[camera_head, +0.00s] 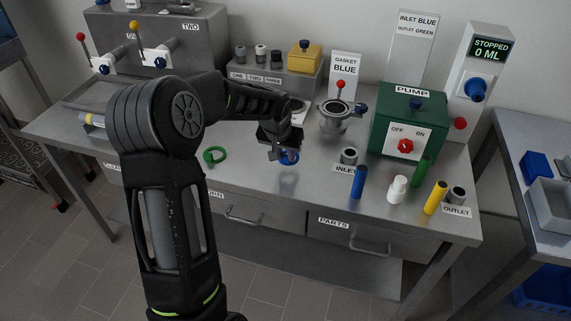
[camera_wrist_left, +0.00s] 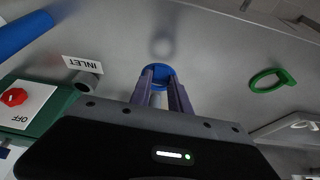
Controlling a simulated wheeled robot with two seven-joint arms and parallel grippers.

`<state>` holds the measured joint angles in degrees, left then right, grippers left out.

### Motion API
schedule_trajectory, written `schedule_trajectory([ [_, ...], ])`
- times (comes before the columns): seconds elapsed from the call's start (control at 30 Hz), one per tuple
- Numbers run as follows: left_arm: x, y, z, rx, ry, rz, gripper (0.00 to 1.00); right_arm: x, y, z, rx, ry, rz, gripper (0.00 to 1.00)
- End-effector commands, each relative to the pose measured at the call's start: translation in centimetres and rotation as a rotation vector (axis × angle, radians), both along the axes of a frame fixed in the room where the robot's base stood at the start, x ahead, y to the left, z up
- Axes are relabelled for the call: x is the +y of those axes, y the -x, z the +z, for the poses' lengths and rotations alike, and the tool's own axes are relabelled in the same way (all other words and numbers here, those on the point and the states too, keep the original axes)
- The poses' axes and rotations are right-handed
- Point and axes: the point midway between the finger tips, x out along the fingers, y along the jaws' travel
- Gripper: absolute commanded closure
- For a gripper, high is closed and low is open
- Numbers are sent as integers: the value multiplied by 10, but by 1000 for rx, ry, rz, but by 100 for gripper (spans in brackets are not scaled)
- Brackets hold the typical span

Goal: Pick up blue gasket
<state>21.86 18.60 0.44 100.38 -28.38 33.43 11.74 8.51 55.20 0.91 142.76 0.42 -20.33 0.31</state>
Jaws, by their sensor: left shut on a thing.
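The blue gasket (camera_head: 289,157) is a small blue ring held at the fingertips of my left gripper (camera_head: 281,151), a little above the metal table in the head view. In the left wrist view the gasket (camera_wrist_left: 157,75) shows between the two purple-grey fingers (camera_wrist_left: 162,88), which are shut on it. Part of the ring is hidden by the fingers. A soft shadow lies on the table near it. My right gripper is not in view.
A green gasket (camera_head: 214,156) lies on the table to the left. A clamp fitting (camera_head: 336,118), the green pump box (camera_head: 408,128), an inlet port (camera_head: 348,156) and blue tube (camera_head: 358,182) stand to the right. The table front (camera_head: 290,185) is clear.

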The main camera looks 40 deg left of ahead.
Motion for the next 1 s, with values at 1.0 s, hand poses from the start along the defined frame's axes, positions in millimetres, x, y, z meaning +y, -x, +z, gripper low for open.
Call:
schedule_trajectory([
  [1.0, -1, 0, 55, 0, 1, 0, 100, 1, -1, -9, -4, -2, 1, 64],
])
